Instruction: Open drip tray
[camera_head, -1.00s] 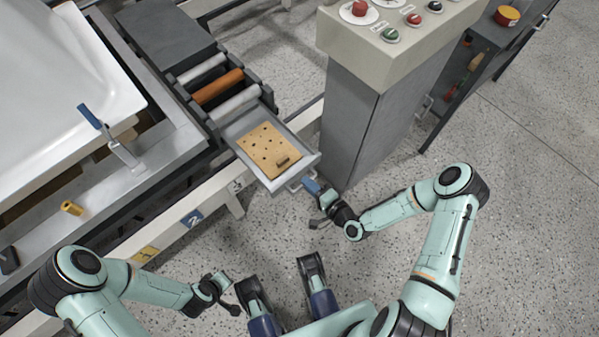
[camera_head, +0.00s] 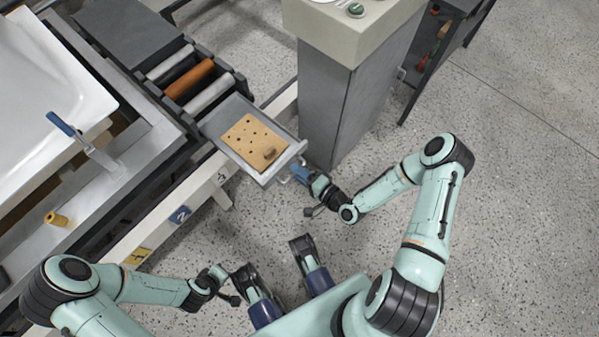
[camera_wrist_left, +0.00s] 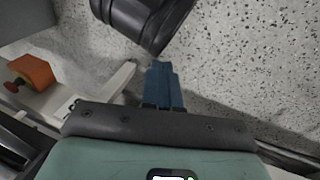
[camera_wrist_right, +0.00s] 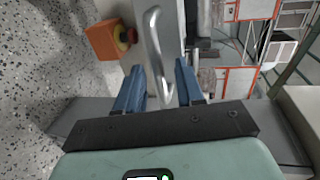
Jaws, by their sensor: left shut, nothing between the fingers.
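The drip tray (camera_head: 217,122) is a shallow light-grey metal tray standing out from under the roller end of the line. A tan board (camera_head: 250,138) with holes and a small brown block lies in it. The tray's handle (camera_wrist_right: 153,40) is a curved metal bar on its front. My right gripper (camera_head: 302,173) is at the handle; in the right wrist view its two blue fingers (camera_wrist_right: 158,88) stand apart with the handle's lower end between them. Contact cannot be told. My left gripper (camera_wrist_left: 163,85) is shut and empty, low over the floor, away from the tray.
A grey control cabinet (camera_head: 340,100) stands close to the tray's right side. Rollers (camera_head: 190,78) lie behind the tray. A white bathtub shell (camera_head: 45,85) and a blue-handled clamp (camera_head: 65,125) are at left. Speckled floor (camera_head: 500,200) is free at right.

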